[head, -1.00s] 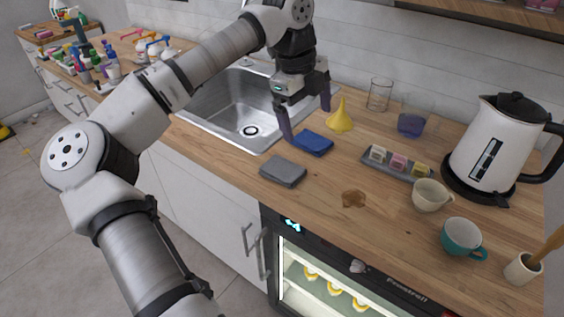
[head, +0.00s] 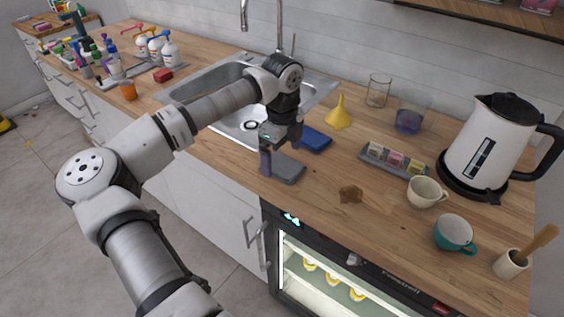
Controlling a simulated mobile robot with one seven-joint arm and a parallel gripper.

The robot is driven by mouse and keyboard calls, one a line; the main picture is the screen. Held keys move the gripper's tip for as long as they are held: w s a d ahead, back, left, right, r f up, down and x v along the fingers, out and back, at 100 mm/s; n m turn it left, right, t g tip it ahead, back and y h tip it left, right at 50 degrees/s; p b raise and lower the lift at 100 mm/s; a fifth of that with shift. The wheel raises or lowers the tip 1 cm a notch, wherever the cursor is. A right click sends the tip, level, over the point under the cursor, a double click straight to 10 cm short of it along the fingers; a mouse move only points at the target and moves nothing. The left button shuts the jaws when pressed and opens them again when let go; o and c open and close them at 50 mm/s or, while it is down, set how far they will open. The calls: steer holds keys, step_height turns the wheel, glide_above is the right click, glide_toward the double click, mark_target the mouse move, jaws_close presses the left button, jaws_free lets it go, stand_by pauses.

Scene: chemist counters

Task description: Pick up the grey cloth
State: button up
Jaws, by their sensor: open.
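The grey cloth (head: 287,171) lies folded flat on the wooden counter, in front of the sink. My gripper (head: 281,158) is open and low over the cloth, pointing down. One finger shows at the cloth's left edge; the other finger is mostly hidden behind the wrist. I cannot tell whether the fingers touch the cloth. Part of the cloth's far side is hidden by the gripper.
A blue cloth (head: 315,140) lies just behind the grey one. A yellow funnel (head: 339,113), a grey tray (head: 394,163), a cream cup (head: 424,192) and a kettle (head: 487,145) stand to the right. A brown stain (head: 350,194) marks otherwise clear counter.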

mark_target(282, 163)
steer(key=shift+f, duration=1.45)
steer(key=c, duration=1)
steer(key=shift+c, duration=0.2)
steer(key=shift+r, duration=0.1)
step_height(282, 163, up, 20)
steer(key=b, duration=0.3)
steer(key=shift+b, duration=0.4)
